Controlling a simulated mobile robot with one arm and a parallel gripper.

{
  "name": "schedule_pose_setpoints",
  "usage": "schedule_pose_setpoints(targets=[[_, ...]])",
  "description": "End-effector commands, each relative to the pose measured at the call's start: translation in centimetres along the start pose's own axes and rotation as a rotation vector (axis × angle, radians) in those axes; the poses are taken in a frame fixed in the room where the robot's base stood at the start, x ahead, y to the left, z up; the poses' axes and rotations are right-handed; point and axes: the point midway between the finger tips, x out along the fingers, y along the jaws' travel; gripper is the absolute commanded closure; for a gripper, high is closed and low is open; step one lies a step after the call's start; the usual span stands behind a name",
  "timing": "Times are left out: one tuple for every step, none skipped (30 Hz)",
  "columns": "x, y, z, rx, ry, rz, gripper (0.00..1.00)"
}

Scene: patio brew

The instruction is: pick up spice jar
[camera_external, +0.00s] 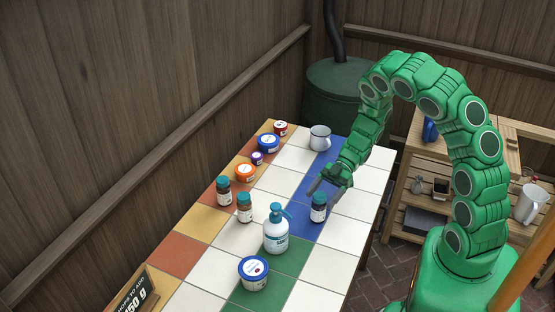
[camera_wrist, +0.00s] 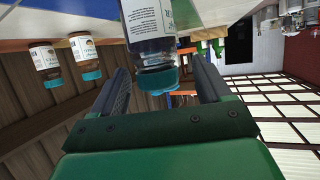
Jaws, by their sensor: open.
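A small brown jar with a teal lid and white label (camera_external: 318,209) stands on the blue tiles at the right of the table. It shows large and upside down in the wrist view (camera_wrist: 150,20), its lid end between my fingers. My gripper (camera_external: 324,186) is open, just above and around the lid, with gaps at both sides. Two similar jars, (camera_external: 223,192) and (camera_external: 244,209), stand to the left; they also show at left in the wrist view, (camera_wrist: 46,62) and (camera_wrist: 84,55). I cannot read which label says spice.
A white pump bottle (camera_external: 276,232) stands close by at left. A blue-lidded tub (camera_external: 253,273) is nearer the front. White tiles right of the jar are clear.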

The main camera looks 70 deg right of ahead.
Motion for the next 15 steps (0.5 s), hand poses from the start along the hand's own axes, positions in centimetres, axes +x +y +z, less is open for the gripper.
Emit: schedule_pose_setpoints(targets=[[0.7, 0.1, 0.1, 0.0, 0.002, -0.002, 0.23], [1.0, 0.2, 0.1, 0.0, 0.001, -0.002, 0.23], [1.4, 0.2, 0.2, 0.0, -0.001, -0.003, 0.23], [1.7, 0.3, 0.2, -0.001, -0.002, -0.002, 0.23], [1.9, 0.3, 0.2, -0.001, -0.002, -0.001, 0.23], [2.2, 0.3, 0.2, -0.002, -0.002, -0.001, 0.23], [2.5, 0.3, 0.2, -0.003, -0.001, -0.001, 0.23], [2.7, 0.3, 0.2, -0.003, -0.001, -0.001, 0.23], [2.9, 0.3, 0.2, -0.003, -0.001, -0.001, 0.23], [3.1, 0.3, 0.2, -0.003, -0.001, -0.001, 0.23], [3.2, 0.3, 0.2, -0.003, -0.002, -0.001, 0.23], [3.3, 0.3, 0.2, -0.003, -0.002, -0.001, 0.23], [3.4, 0.3, 0.2, -0.003, -0.002, -0.001, 0.23], [3.4, 0.3, 0.2, -0.003, -0.002, -0.001, 0.23], [3.5, 0.3, 0.2, -0.003, -0.002, -0.001, 0.23]])
